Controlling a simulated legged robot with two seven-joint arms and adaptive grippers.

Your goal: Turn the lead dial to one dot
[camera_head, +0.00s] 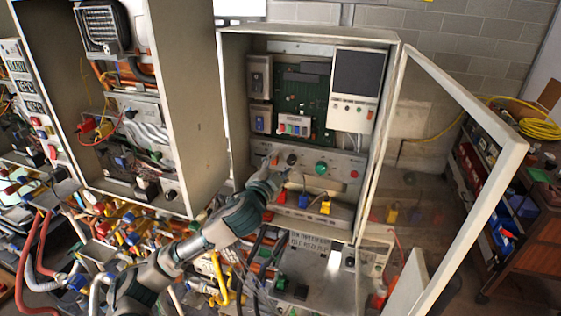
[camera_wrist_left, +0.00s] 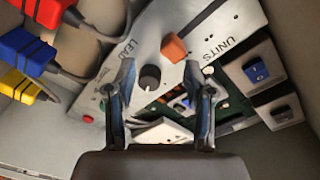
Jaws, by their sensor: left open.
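The lettered control panel (camera_head: 338,172) is inside the open grey cabinet in the head view. In the left wrist view, the black dial (camera_wrist_left: 150,77) lies between and beyond the fingertips, near the lettering LEAD. The orange dial (camera_wrist_left: 174,47) is near the lettering UNITS. My left gripper (camera_wrist_left: 160,82) is open and empty, facing the panel; in the head view my left gripper (camera_head: 275,172) is at the panel's left part. I cannot read the dial's dots.
The glass cabinet door (camera_head: 455,140) stands open at right. Blue (camera_head: 303,201) and yellow (camera_head: 326,207) plugs sit below the panel, and they show with a red plug (camera_wrist_left: 45,8) in the wrist view. Another open cabinet (camera_head: 190,110) stands at left. Cables crowd the area below.

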